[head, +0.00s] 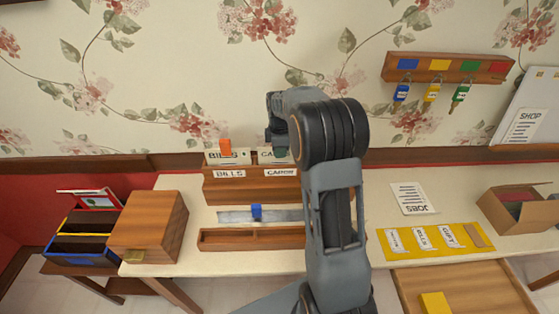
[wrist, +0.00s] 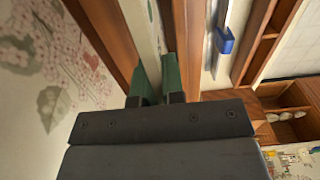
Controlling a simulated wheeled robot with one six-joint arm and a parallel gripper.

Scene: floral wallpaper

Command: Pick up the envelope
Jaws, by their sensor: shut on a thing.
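A wooden letter rack (head: 222,190) stands against the wall with "BILLS" and "CARDS"-like labels on its front. A pale upright envelope (head: 266,155) with partly hidden lettering beginning "CA" sticks up from its right part. My gripper (head: 279,148) is at the top of this envelope, pointing down, partly hidden by my arm. In the wrist view my gripper (wrist: 156,88) has its green fingers close together on a thin pale edge, between wooden strips of the rack. The envelope's lower part is hidden in the rack.
Another pale card marked "BILLS" (head: 226,157) with an orange tab stands left in the rack. A metal strip with a blue piece (head: 256,212) and a wooden tray (head: 250,239) lie in front. A wooden box (head: 150,227) stands left. Keys hang from a rack (head: 447,68) on the wall.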

